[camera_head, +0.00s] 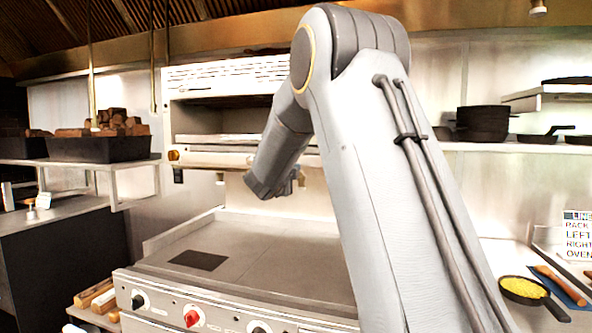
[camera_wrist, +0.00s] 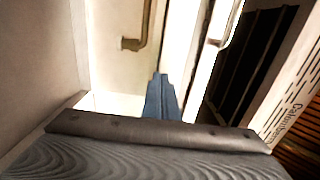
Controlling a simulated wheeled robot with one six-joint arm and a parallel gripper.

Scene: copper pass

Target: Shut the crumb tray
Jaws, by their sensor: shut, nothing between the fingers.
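A pale toaster-grill unit (camera_head: 225,80) with a dark open slot is mounted on the back wall. A pale ledge (camera_head: 230,148) juts out below its opening, probably the crumb tray. In the wrist view a long white strip (camera_wrist: 200,45) beside dark slots seems to be this same front, with a metal handle along it. How far the tray stands out cannot be told. My gripper (camera_wrist: 161,78) is shut and empty, its blue-grey fingers pointing toward the strip, and contact cannot be told. In the head view my wrist hangs just below the unit's right part, with the fingers mostly hidden.
A flat griddle (camera_head: 250,255) with knobs on its front lies below my wrist. A shelf with a dark crate (camera_head: 100,148) of brown blocks is at left. Black pots (camera_head: 483,122) stand on the right shelf. A pan of yellow food (camera_head: 522,290) sits at lower right. A brass bracket (camera_wrist: 140,30) shows in the wrist view.

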